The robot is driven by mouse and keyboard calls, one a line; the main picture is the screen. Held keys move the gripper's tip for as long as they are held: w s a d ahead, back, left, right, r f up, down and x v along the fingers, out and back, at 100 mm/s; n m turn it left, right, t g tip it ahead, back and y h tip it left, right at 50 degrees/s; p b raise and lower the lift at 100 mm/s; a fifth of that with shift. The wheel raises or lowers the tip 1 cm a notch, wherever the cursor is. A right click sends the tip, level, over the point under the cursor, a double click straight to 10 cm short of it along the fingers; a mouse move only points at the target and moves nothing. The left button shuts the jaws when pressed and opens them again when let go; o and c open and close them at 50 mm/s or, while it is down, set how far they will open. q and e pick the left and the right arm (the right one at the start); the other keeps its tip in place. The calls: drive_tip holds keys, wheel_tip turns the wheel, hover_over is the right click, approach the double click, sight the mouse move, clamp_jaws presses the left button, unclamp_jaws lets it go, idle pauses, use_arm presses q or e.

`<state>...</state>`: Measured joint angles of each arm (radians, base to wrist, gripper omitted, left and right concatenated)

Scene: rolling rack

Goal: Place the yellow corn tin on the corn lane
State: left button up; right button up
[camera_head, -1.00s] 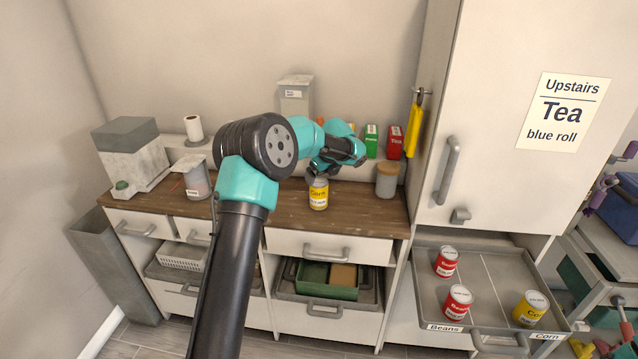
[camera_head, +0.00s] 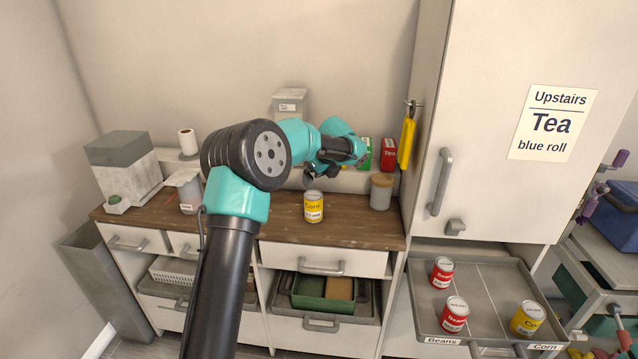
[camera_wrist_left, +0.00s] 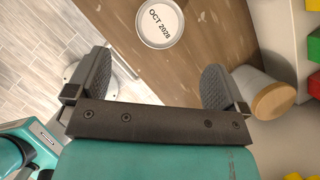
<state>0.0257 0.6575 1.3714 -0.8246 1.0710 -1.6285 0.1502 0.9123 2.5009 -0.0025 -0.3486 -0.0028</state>
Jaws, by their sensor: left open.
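The yellow corn tin (camera_head: 313,208) stands upright on the wooden counter (camera_head: 345,228). My left gripper (camera_head: 312,176) is open and empty just above and behind the tin, apart from it. In the left wrist view the tin's lid (camera_wrist_left: 160,22), marked OCT 2028, lies beyond the spread fingertips (camera_wrist_left: 157,82). The pull-out tray (camera_head: 487,308) at lower right has a Beans lane on the left and a Corn lane on the right. Another yellow corn tin (camera_head: 527,318) stands at the front of the Corn lane. My right gripper is not clearly seen.
Two red beans tins, one behind (camera_head: 442,272) and one in front (camera_head: 455,315), stand in the Beans lane. A grey canister with a wooden lid (camera_head: 381,192) stands right of the counter tin. The tall cabinet (camera_head: 490,190) rises above the tray. The Corn lane is clear behind its tin.

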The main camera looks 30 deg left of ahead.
use_arm(q)
drive_tip(key=t+y, duration=0.2)
drive_tip(key=y, duration=0.4)
approach(316, 197)
drive_tip(key=v, duration=0.5)
drive_tip(key=shift+s+r, duration=0.2)
drive_tip(key=x, duration=1.2)
drive_tip(key=shift+w+f, duration=0.15)
drive_tip(key=shift+w, duration=0.05)
drive_tip(key=shift+x, duration=2.6)
drive_tip(key=shift+w, duration=0.1)
